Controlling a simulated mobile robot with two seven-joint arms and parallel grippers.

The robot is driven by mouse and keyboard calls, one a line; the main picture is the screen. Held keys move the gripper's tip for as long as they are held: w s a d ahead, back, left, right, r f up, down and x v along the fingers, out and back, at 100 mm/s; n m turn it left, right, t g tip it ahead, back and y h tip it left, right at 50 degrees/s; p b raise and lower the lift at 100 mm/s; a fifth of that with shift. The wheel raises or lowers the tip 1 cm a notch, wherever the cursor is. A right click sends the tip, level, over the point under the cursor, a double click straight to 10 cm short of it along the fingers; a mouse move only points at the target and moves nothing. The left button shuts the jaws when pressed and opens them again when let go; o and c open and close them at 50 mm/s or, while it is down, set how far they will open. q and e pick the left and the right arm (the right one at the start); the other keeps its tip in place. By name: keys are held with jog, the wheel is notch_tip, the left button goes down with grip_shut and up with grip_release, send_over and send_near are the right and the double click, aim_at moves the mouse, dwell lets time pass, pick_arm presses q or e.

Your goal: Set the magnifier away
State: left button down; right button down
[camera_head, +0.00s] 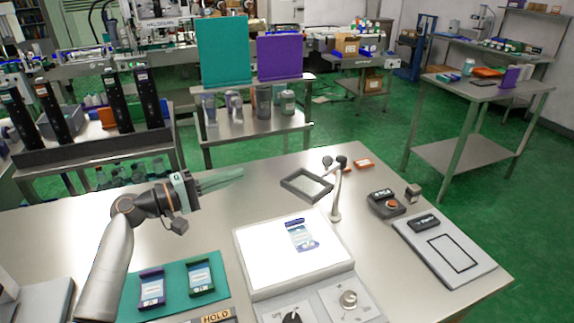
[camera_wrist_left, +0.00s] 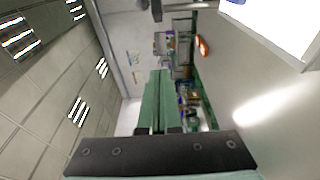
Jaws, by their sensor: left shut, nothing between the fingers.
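A pale curved stand (camera_head: 336,200) with dark rounded ends at its top rises behind the white lit panel, and it looks like the magnifier; I cannot be sure. A dark square frame (camera_head: 291,183) lies just left of it on the table. My left gripper (camera_head: 238,173) is left of the frame and apart from it, above the table, its green fingers pointing right. The fingers are shut and empty; they also show in the left wrist view (camera_wrist_left: 157,75). My right gripper is not in view.
The lit panel (camera_head: 262,260) holds a small blue-and-white card (camera_head: 300,236). A teal mat (camera_head: 170,309) with two cards lies at the left front. Bare table (camera_head: 225,215) lies under my gripper.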

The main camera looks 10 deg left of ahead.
aim_at(319, 175)
pick_arm(q)
jog(key=shift+s, duration=0.1)
jog(key=w+d+p, duration=0.3)
jog(key=w+d, duration=0.2)
jog(key=d, duration=0.5)
jog(key=shift+d, duration=0.25)
jog(key=shift+s, duration=0.1)
dwell(0.5)
